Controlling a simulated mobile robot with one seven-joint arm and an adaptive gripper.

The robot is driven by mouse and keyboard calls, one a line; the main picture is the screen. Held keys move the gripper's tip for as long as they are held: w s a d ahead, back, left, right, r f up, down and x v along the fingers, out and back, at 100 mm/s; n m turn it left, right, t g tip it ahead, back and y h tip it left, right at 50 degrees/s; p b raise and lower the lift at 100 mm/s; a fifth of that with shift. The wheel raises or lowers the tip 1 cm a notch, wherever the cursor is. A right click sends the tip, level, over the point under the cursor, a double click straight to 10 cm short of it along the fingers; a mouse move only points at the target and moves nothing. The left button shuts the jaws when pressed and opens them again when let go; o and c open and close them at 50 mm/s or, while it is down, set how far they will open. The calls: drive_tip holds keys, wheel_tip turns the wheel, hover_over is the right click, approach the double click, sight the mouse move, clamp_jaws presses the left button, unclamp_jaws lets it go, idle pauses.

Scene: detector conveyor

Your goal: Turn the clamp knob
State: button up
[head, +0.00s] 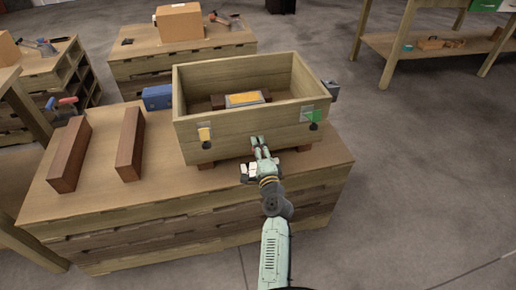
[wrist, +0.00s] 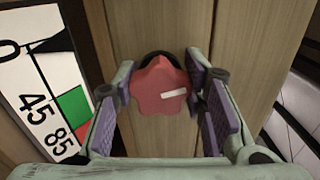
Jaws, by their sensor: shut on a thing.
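The clamp knob (wrist: 160,88) is a red, lobed knob with a small white mark on its face, set against a wooden wall in the wrist view. My gripper (head: 258,149) reaches the front wall of an open wooden box (head: 225,141) in the head view. The knob is hidden by my gripper there. In the wrist view the purple-padded fingers stand on either side of the knob and my gripper is shut on it. A white dial card (wrist: 38,85) marked 0, 45 and 85, with green and red patches, lies left of the knob.
The box stands on a wooden bench (head: 100,200). An orange-topped block (head: 245,99) sits inside it. Two dark brown bars (head: 70,155) (head: 131,143) and a blue box (head: 157,98) are to the left. Orange (head: 205,134) and green (head: 313,116) tags flank my gripper.

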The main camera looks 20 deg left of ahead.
drive_tip(key=o, duration=1.2)
drive_tip(key=shift+v, duration=3.75)
